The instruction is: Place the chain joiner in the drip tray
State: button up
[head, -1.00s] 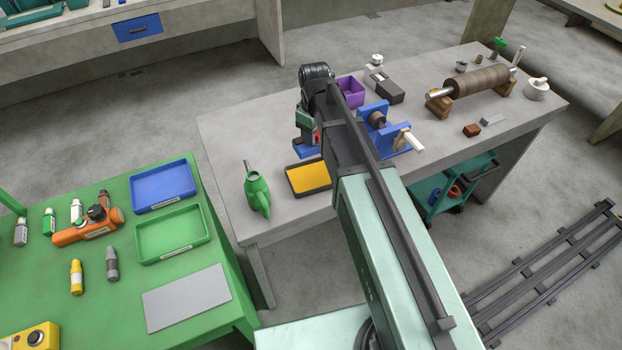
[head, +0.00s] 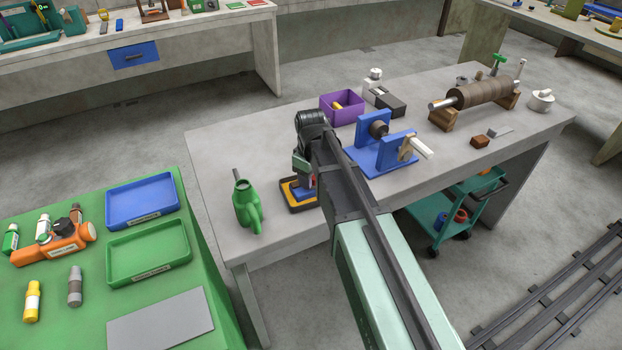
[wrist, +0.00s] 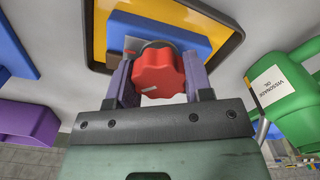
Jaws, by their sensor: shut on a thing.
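The chain joiner, with a red lobed knob (wrist: 160,72) and a blue body (wrist: 188,38), is held in my gripper (wrist: 160,82). The two jaws close on either side of the knob. The drip tray (wrist: 99,32) is yellow inside with a dark rim, and lies beyond the joiner in the wrist view. In the head view, the joiner's blue body (head: 302,192) is over the tray (head: 292,207), which my arm and gripper (head: 306,178) partly hide. I cannot tell whether the joiner touches the tray floor.
A green oil can (head: 246,207) stands just left of the tray on the grey table (head: 225,150). A blue fixture (head: 368,158) and a purple bin (head: 343,107) are to the right and behind. The table's front edge is close to the tray.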

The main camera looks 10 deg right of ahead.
jog(key=o, duration=1.3)
jog(key=shift+f, duration=0.1)
notch_tip(320, 180, up, 13)
jog(key=p, duration=1.3)
jog(key=s+m, duration=0.2)
jog(key=s, duration=0.3)
jog(key=s+m, duration=0.3)
jog(key=s, duration=0.3)
jog(key=s+m, duration=0.3)
jog(key=s, duration=0.2)
jog(key=shift+s+f+b, duration=0.2)
jog(key=shift+f+b, duration=0.1)
